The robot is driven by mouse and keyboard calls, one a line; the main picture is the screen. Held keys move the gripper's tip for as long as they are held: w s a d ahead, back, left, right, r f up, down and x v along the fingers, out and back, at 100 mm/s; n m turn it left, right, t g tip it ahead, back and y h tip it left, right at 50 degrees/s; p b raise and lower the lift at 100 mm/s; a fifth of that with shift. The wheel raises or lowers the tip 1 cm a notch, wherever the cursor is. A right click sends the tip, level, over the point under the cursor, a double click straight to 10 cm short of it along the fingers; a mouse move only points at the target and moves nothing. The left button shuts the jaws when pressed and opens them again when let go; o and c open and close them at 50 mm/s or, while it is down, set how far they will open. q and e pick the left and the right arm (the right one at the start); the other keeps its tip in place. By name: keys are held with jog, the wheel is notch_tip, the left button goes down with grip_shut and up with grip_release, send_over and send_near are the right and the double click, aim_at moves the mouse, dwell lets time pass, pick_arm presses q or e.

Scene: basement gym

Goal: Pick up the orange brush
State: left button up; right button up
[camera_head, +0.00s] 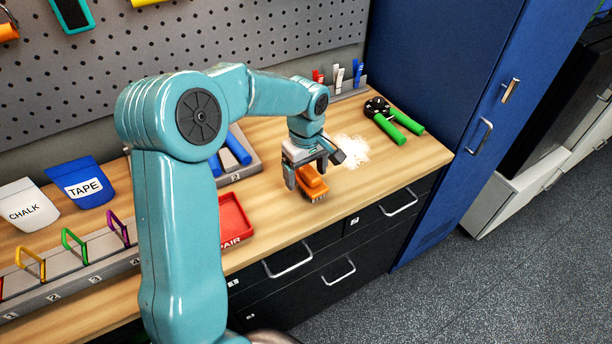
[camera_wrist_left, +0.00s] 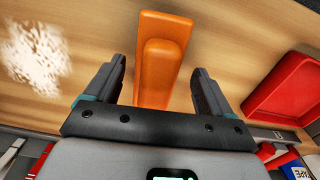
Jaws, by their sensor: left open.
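The orange brush (camera_head: 312,181) lies on the wooden workbench near its front edge, bristles down. My left gripper (camera_head: 305,180) is right above it, pointing down, with its fingers open and the brush between or just below them; the exact height is hard to tell. In the left wrist view the brush (camera_wrist_left: 163,55) lies between the two open fingers of my left gripper (camera_wrist_left: 160,85), with a gap on each side. The brush's near end is hidden behind the gripper body. My right gripper is not in view.
A white powder patch (camera_head: 351,152) lies right of the brush, and green-handled pliers (camera_head: 400,127) lie farther right. A red tray (camera_head: 235,215) stands to the left. A blue cabinet (camera_head: 440,110) bounds the bench on the right, and a pegboard (camera_head: 270,35) stands behind.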

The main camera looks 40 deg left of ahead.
aim_at(307, 168)
pick_arm(q)
jog(key=shift+w+a+f, duration=0.1)
jog(key=shift+w+f, duration=0.2)
jog(key=shift+f, duration=0.6)
jog(key=shift+s+r, duration=0.1)
jog(key=shift+s, duration=0.15)
jog(key=c, duration=1.3)
jog(key=shift+w+r, duration=0.2)
jog(key=shift+r, duration=0.3)
notch_tip(307, 168, up, 19)
jog(key=p, duration=0.1)
